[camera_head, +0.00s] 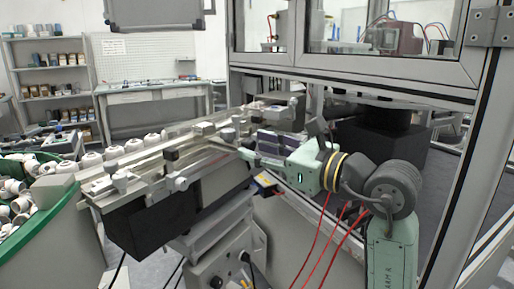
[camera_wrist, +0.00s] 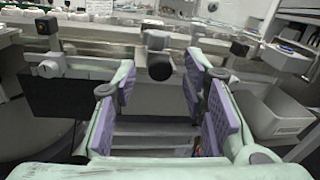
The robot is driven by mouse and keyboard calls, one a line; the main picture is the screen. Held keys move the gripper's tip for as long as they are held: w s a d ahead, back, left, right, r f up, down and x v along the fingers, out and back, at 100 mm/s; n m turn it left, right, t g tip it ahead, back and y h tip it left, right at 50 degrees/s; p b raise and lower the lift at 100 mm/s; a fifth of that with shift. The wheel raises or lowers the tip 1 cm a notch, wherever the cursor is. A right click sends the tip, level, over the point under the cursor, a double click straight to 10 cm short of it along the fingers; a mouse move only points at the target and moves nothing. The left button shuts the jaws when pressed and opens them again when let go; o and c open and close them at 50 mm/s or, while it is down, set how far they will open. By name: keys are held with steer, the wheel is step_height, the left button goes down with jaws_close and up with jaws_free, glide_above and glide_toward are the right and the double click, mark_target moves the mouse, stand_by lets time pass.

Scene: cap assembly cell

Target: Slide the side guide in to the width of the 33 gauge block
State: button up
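My gripper (camera_wrist: 160,72) is open, its two mint-green fingers with purple pads spread apart. In the wrist view a round dark knob (camera_wrist: 159,67) on a clamp post shows between the fingertips; I cannot tell whether a finger touches it. Behind it runs a long metal guide rail (camera_wrist: 110,47); I cannot tell for certain which rail is the side guide. In the head view my gripper (camera_head: 243,146) reaches from the right to the near side of the conveyor (camera_head: 150,189). I cannot pick out the 33 gauge block in either view.
More clamps stand along the rail, one at left (camera_wrist: 50,66) and one at right (camera_wrist: 240,48). A grey bin (camera_wrist: 275,112) sits right in the wrist view. White caps (camera_head: 115,152) line the conveyor's far side. A green-rimmed hopper (camera_head: 50,235) stands left; a cell frame post (camera_head: 485,130) stands right.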

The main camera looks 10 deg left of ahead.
steer(key=v, duration=1.1)
